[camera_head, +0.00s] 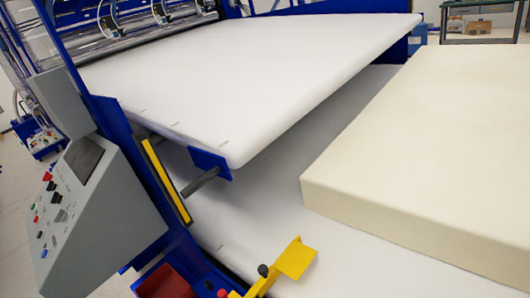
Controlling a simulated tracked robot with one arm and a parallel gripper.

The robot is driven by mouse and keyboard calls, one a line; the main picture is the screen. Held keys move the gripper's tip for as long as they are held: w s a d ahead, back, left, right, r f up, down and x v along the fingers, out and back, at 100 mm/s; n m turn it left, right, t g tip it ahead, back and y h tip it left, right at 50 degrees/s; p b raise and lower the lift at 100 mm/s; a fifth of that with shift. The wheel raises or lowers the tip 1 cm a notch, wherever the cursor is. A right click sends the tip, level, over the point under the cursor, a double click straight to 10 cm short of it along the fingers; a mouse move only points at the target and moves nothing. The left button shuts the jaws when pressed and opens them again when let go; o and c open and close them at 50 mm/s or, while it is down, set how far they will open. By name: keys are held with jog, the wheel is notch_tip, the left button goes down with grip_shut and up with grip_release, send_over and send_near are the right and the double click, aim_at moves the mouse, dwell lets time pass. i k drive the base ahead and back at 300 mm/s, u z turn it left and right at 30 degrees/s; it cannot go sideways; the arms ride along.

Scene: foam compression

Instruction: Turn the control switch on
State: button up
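A grey, sloped control panel (100,215) stands at the left on the blue machine. Its face carries several small buttons and knobs in red, green, black, white and blue, and a dark screen (82,160). A red button (47,176) sits near the top of this group and a blue one (44,253) near the bottom. A small black knob (57,198) is among them. I cannot tell which one is the control switch or how it is set. I cannot make out my gripper in this view.
A white upper platen (240,80) juts out above a white lower bed (300,135). A cream foam block (430,150) lies on the bed at right. A yellow bracket (295,260) with a black knob stands at the bottom. Pale floor (15,215) shows at far left.

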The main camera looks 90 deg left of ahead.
aim_at(47, 177)
jog(key=u, duration=1.2)
jog(key=i, duration=0.1)
jog(key=u, duration=2.3)
jog(key=k, duration=0.9)
jog(key=u, duration=0.2)
jog(key=i, duration=0.9)
jog(key=z, duration=0.15)
